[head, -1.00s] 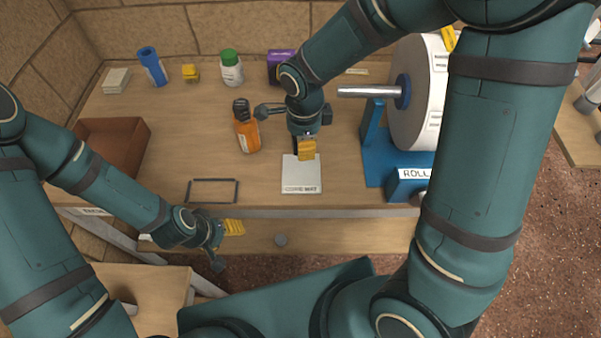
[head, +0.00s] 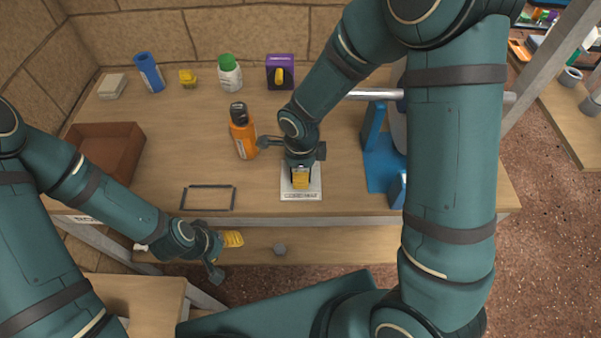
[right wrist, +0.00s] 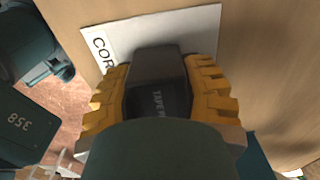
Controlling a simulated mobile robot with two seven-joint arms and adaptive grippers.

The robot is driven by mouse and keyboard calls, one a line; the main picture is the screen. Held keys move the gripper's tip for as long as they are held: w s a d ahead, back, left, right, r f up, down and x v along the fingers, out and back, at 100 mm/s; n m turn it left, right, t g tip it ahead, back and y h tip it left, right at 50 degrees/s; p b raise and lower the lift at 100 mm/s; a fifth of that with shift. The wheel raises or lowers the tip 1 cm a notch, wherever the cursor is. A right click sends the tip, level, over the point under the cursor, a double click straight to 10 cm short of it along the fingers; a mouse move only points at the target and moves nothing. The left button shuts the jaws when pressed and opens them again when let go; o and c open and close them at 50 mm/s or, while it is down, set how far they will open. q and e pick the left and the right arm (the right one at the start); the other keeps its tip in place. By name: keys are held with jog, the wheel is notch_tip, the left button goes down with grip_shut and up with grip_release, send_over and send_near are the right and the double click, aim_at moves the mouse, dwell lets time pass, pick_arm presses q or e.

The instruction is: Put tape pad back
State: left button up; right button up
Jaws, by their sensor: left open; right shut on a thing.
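My right gripper (head: 300,181) is over the white mat (head: 301,195) near the table's front edge. In the right wrist view, its yellow fingers (right wrist: 155,95) are shut on a dark block, the tape pad (right wrist: 158,88), with partly readable "TAPE" lettering. The mat (right wrist: 120,38) lies beyond the pad there; I cannot tell whether they touch. My left gripper (head: 226,252) is open and empty, in front of the table's front edge. A thin dark rectangular outline (head: 208,186) lies on the table left of the mat.
An orange bottle (head: 244,140) stands left of my right gripper. A blue stand (head: 382,170) is on the right, partly behind my right arm. A brown tray (head: 130,152) is at the left. A blue cylinder, a green-capped bottle (head: 230,78) and a purple box (head: 280,66) line the back.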

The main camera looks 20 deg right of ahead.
jog(key=shift+f, duration=0.2)
jog(key=shift+f, duration=0.15)
jog(key=o, duration=0.9)
jog(key=shift+o, duration=0.2)
jog(key=shift+r, duration=0.3)
notch_tip(320, 180, up, 12)
jog(key=p, duration=0.3)
jog(key=shift+f, duration=0.1)
